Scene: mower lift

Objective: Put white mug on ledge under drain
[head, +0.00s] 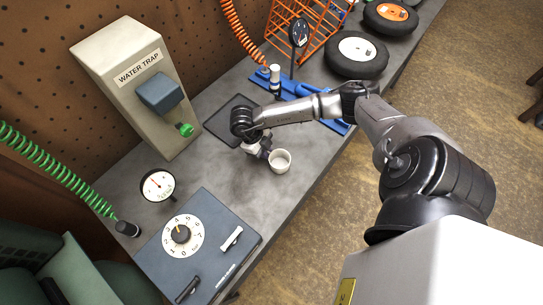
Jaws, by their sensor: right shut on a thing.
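The white mug (281,162) is near the front edge of the grey bench, upright, with its open top facing up. My right gripper (265,152) is at the mug's left side and shut on it; the exact contact is small and partly hidden by my wrist. I cannot tell whether the mug touches the bench. The water trap box (120,100) stands at the back left, with a blue-grey block (159,94) on its front and a green drain knob (185,130) low down. No ledge under the drain can be made out clearly. My left gripper is not in view.
A gauge (158,185) and a blue dial box (205,275) stand at the front left. A dark tray (222,112) lies behind my wrist. Blue tools, an orange rack (312,35) and wheels (357,55) fill the back right. Coiled hoses hang behind.

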